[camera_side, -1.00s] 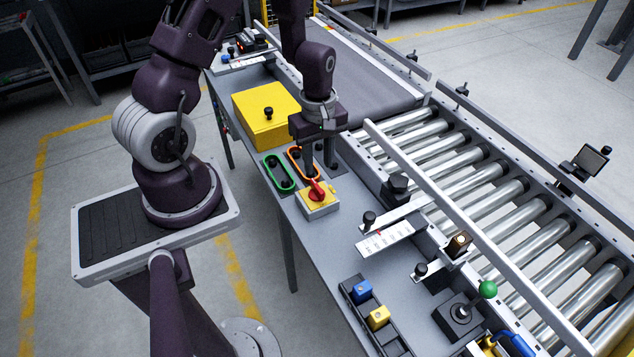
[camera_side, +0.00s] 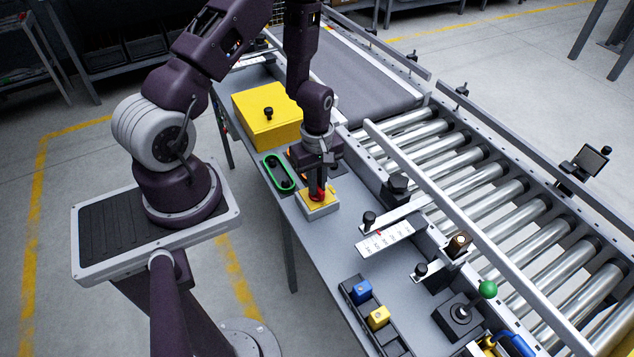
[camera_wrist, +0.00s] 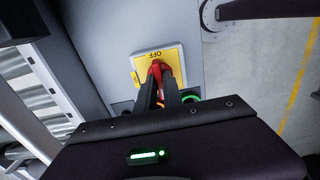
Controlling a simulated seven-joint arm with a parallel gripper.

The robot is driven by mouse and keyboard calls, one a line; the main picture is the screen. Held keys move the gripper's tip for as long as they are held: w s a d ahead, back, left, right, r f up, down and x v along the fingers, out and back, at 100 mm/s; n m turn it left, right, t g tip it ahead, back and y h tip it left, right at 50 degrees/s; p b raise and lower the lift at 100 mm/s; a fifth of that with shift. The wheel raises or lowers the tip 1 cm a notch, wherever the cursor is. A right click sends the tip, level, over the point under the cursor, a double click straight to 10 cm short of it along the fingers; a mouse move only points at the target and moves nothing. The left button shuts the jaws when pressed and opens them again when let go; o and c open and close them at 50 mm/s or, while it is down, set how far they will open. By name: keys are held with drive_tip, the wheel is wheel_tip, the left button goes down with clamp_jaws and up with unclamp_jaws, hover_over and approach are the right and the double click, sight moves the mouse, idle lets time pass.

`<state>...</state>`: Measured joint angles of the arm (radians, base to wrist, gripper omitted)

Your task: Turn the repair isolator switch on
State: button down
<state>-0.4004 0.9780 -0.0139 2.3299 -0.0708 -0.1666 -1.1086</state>
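The repair isolator switch is a grey box with a yellow plate (camera_side: 331,196) and a red handle (camera_side: 317,194), on the bench in the side view. In the wrist view, the yellow plate (camera_wrist: 174,54) carries the word OFF, upside down near its top edge, and a smaller label at its left. The red handle (camera_wrist: 155,72) points toward my gripper. My gripper (camera_side: 317,190) points down at the switch. In the wrist view, the fingers of my gripper (camera_wrist: 161,82) stand close together, one on each side of the handle. Whether both press on it is hidden.
A green-rimmed control panel (camera_side: 281,174) lies just left of the gripper, with an orange-rimmed one (camera_side: 294,157) partly hidden behind it. A yellow box (camera_side: 262,112) stands farther back. The roller conveyor (camera_side: 470,180) runs along the right. A labelled slider plate (camera_side: 384,240) lies front right.

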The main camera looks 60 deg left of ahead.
idle(0.3)
drive_tip(key=m, duration=0.4)
drive_tip(key=shift+m, duration=0.4)
drive_tip(key=m, duration=0.4)
drive_tip(key=shift+m, duration=0.3)
drive_tip(key=m, duration=0.4)
drive_tip(key=shift+m, duration=2.2)
drive_tip(key=c, duration=1.5)
unclamp_jaws()
